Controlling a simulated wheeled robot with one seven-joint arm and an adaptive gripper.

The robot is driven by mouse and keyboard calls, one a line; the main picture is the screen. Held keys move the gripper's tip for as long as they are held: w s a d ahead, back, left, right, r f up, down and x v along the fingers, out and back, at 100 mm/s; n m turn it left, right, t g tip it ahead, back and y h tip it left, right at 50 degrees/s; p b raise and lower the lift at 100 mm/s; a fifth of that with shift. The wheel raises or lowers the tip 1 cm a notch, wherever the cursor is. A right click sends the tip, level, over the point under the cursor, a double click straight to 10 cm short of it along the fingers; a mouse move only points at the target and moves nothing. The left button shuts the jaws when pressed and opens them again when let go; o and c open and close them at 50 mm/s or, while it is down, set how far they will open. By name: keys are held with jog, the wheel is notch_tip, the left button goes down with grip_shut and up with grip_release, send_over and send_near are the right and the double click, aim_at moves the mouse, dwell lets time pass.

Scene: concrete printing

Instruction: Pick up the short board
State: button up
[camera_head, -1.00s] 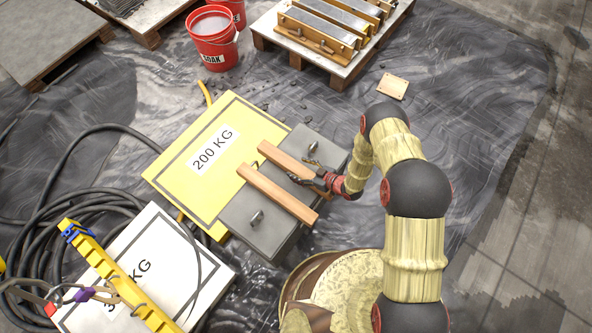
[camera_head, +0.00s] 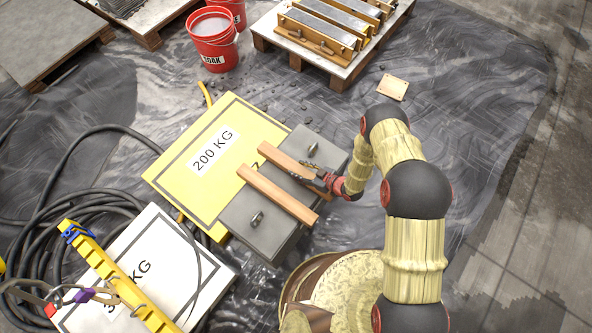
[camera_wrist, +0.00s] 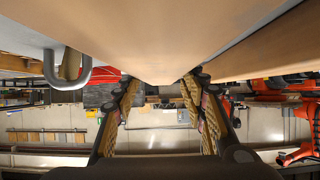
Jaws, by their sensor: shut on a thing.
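Two wooden boards lie side by side across a grey slab with metal loops. The upper, seemingly shorter board (camera_head: 281,158) is held near its right end by my gripper (camera_head: 318,180), whose fingers are closed around its sides. In the wrist view the short board (camera_wrist: 150,40) runs between the fingers of my gripper (camera_wrist: 160,90), and the longer board (camera_wrist: 262,48) is to the right. I cannot tell any gap beneath the short board.
A white plate (camera_head: 150,245), a yellow bar (camera_head: 120,279) and hoses are lower left. A red bucket (camera_head: 213,50) and loaded pallet (camera_head: 343,72) are behind.

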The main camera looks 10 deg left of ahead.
grip_shut()
jog(key=shift+r, duration=0.1)
